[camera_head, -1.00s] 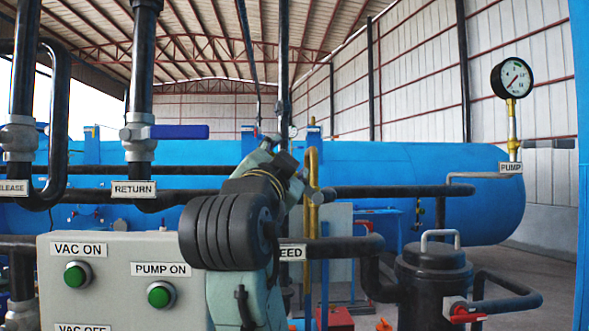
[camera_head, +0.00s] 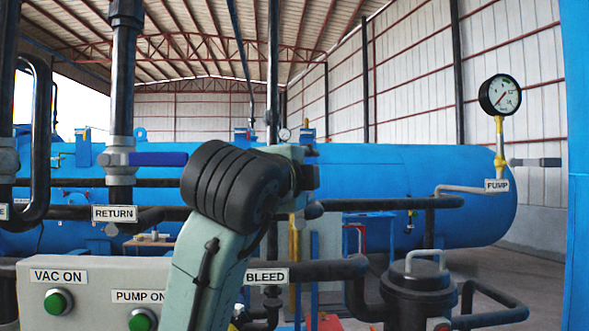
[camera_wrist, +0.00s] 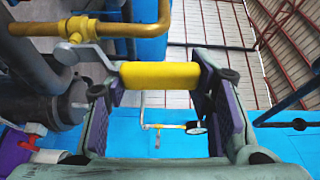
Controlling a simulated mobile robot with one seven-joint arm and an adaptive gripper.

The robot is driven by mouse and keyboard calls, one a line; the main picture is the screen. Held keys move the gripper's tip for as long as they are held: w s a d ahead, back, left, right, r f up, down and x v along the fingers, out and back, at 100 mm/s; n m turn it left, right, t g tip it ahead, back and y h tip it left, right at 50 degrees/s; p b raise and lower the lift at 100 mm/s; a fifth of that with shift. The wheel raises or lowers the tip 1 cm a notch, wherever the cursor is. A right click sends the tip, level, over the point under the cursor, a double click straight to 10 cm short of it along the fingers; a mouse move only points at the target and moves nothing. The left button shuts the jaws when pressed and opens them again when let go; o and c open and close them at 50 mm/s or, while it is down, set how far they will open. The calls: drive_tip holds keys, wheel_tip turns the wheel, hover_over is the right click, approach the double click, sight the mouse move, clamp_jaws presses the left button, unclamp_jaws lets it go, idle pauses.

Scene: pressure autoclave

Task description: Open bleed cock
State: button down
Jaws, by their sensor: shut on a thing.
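In the wrist view, the bleed cock's yellow grip (camera_wrist: 160,75) lies crosswise on a short metal lever (camera_wrist: 92,52). The lever joins a brass pipe fitting (camera_wrist: 85,27) at upper left. My gripper (camera_wrist: 160,82) has its purple-padded fingers at the two ends of the yellow grip and is shut on it. In the head view, the BLEED label (camera_head: 266,276) sits right of my arm, on a dark pipe. My arm hides the cock and my gripper there.
A control box (camera_head: 95,300) with green buttons stands at front left. A blue-handled valve (camera_head: 165,159) is on the RETURN pipe. A dark canister (camera_head: 420,290) and pipes stand at right, below a pressure gauge (camera_head: 500,95). The large blue vessel (camera_head: 390,175) lies behind.

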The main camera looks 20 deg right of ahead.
drive_tip(key=shift+s+d+m, duration=0.15)
drive_tip(key=shift+d+m, duration=0.2)
drive_tip(key=shift+m, duration=0.05)
drive_tip(key=c, duration=1)
unclamp_jaws()
drive_tip(key=shift+s+d, duration=0.1)
drive_tip(key=shift+d, duration=0.05)
drive_tip(key=v, duration=1.2)
